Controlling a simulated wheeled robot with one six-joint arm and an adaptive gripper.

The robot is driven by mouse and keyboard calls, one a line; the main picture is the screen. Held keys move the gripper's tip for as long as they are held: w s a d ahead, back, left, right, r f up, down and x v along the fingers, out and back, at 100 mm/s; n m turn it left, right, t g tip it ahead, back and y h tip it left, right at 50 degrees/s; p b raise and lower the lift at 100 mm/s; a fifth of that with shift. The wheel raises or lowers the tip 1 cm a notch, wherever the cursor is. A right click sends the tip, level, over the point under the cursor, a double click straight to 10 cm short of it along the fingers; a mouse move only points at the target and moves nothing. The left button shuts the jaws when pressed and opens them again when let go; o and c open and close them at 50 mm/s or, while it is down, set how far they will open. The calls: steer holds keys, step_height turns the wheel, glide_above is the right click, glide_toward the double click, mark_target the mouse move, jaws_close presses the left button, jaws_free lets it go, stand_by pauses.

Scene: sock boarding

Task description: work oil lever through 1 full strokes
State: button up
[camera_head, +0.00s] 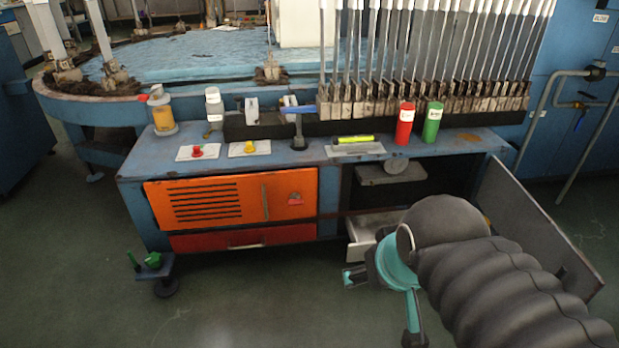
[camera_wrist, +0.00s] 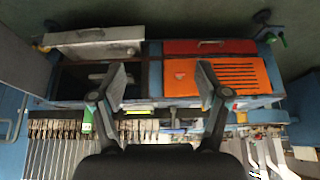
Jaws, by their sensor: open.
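A lever with a blue handle (camera_head: 301,109) stands on a dark base on the bench top, right of centre. An amber oil cup (camera_head: 164,119) with a grey and red top stands at the bench's left end. No label tells which one is the oil lever. My gripper (camera_head: 382,304) is in front of the bench, lower than its top and well apart from both. In the wrist view my gripper (camera_wrist: 162,78) shows two spread fingers with nothing between them.
The bench has an orange door (camera_head: 232,198), a red drawer (camera_head: 246,238) and an open compartment with its door swung out (camera_head: 535,222). Red (camera_head: 404,124) and green (camera_head: 432,123) bottles stand at right. A pedal (camera_head: 155,268) is at lower left.

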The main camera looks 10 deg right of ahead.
jaws_close()
stand_by(1.3)
